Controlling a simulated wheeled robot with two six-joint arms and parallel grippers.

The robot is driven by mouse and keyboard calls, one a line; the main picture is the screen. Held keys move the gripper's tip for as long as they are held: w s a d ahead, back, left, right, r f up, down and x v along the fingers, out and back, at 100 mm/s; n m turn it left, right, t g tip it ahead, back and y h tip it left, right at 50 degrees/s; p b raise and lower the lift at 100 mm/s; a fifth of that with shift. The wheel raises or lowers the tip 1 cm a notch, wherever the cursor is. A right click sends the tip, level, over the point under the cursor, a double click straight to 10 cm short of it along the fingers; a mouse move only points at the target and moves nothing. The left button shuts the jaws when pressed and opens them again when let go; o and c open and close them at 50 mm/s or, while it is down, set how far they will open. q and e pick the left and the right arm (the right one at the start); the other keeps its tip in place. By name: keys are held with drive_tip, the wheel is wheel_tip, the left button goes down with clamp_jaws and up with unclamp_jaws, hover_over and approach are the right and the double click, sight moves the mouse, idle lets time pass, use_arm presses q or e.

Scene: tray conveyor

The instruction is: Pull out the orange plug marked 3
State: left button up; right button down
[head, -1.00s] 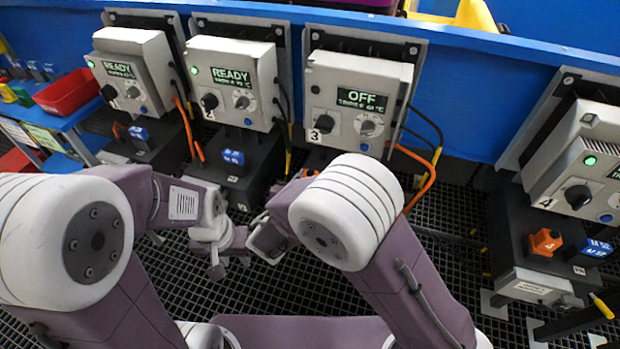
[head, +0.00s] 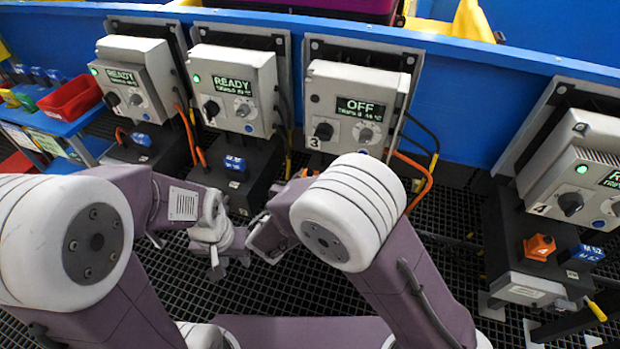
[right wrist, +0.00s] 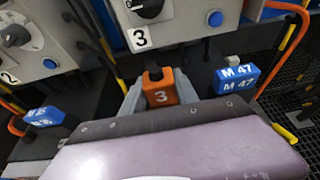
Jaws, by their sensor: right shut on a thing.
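The orange plug marked 3 (right wrist: 162,92) stands below the control box marked 3 in the right wrist view, its number facing me. My right gripper (right wrist: 160,98) is shut on it, with a grey finger on either side. The lower part of the plug is hidden behind my own wrist. Box 3 (head: 355,105) reads OFF in the head view. My left gripper (head: 229,264) hangs over the dark grating, empty, with its fingers apart.
A blue plug marked M 47 (right wrist: 236,78) stands close to the right of the held plug. Other boxes (head: 235,88) read READY. Orange and black cables (head: 420,180) hang right of box 3. Another orange plug (head: 540,247) sits under box 4.

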drive_tip(key=shift+r, duration=0.1)
drive_tip(key=s+a+p, duration=0.1)
drive_tip(key=s+a, duration=0.2)
drive_tip(key=s, duration=0.6)
drive_tip(key=shift+s+a, duration=0.2)
drive_tip(key=shift+s, duration=0.1)
idle(0.6)
